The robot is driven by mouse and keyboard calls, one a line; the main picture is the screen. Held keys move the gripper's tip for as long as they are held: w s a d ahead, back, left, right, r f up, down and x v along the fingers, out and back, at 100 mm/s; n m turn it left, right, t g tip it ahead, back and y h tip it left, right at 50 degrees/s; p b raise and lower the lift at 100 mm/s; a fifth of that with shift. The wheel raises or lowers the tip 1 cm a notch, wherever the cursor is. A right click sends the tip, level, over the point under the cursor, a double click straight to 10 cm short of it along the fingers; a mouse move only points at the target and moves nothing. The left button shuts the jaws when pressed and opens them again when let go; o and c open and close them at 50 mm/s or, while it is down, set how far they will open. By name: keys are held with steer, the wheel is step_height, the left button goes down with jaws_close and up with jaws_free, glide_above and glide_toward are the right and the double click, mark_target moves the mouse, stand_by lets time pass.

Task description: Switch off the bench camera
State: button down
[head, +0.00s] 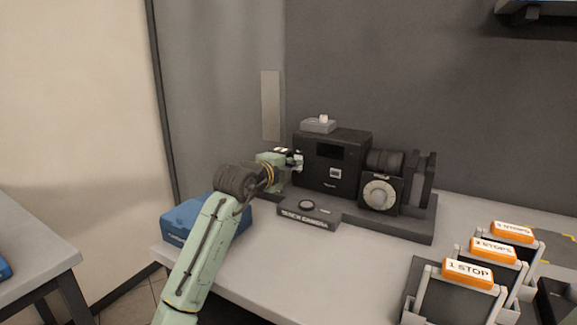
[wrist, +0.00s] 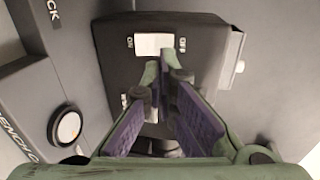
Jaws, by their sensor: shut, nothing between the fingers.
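The bench camera (head: 348,176) is a black box with a lens on a dark base lettered BENCH CAMERA, standing on the grey bench. In the wrist view its side panel (wrist: 118,68) carries a white rocker switch (wrist: 153,44), marked ON at its left and OFF at its right. Which way the rocker is tipped I cannot tell. My gripper (head: 297,161) is at the camera's left side. In the wrist view my gripper (wrist: 166,72) is shut and empty, its fingertips just below the rocker. Whether they touch the panel is unclear.
A round pale button (head: 306,204) is on the base's front. A grey box with a white knob (head: 319,124) sits on top of the camera. A blue box (head: 183,219) lies at left. Orange-topped stands (head: 468,272) labelled with stops are at right.

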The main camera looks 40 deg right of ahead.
steer(key=r+b+v, duration=0.2)
steer(key=v, duration=0.8)
steer(key=shift+r+b, duration=0.2)
steer(key=shift+b, duration=0.2)
